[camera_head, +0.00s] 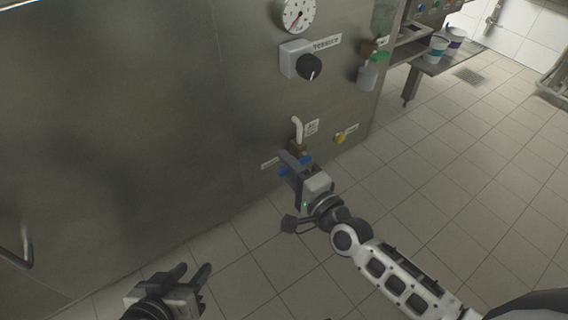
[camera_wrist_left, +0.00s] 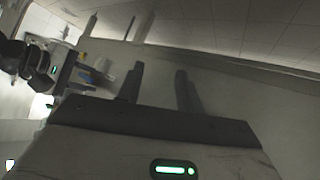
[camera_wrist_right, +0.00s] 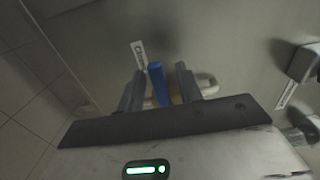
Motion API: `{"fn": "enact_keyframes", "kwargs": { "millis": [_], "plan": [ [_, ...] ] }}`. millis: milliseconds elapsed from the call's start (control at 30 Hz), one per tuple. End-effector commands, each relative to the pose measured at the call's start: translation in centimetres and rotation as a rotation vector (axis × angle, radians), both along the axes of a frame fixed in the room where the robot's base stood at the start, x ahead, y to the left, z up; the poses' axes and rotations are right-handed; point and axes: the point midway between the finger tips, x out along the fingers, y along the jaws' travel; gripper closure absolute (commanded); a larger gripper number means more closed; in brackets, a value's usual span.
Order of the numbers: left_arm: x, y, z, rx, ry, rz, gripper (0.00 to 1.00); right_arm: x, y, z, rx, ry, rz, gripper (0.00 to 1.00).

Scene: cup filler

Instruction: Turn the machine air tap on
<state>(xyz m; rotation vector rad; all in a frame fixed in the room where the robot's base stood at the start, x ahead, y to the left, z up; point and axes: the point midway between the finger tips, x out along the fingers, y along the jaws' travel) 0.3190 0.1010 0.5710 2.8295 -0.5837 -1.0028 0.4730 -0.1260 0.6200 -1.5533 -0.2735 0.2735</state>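The tap sits low on the steel machine front, below a white bent pipe (camera_head: 298,130). In the right wrist view the blue handle (camera_wrist_right: 158,84) stands between the two fingers of my right gripper (camera_wrist_right: 160,76). Small gaps show beside the handle, so the fingers look open around it; contact is not clear. My left gripper (camera_head: 195,271) is open and empty, low at the left, away from the machine. The left wrist view also shows its parted fingers (camera_wrist_left: 159,72).
Above the pipe are a black rotary knob (camera_head: 309,67) and a round gauge (camera_head: 295,14). A table (camera_head: 433,65) with cups stands at the back right. The tiled floor (camera_head: 450,160) is clear.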

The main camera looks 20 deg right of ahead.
Motion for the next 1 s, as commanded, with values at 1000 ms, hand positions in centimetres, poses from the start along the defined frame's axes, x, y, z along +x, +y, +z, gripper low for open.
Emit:
{"fn": "enact_keyframes", "kwargs": {
  "millis": [1000],
  "plan": [
    [-0.2, -0.2, 0.4, -0.002, -0.001, -0.005, 0.64, 1.1, -0.5, 0.3, 0.035, 0.014, -0.021, 1.0]
  ]
}}
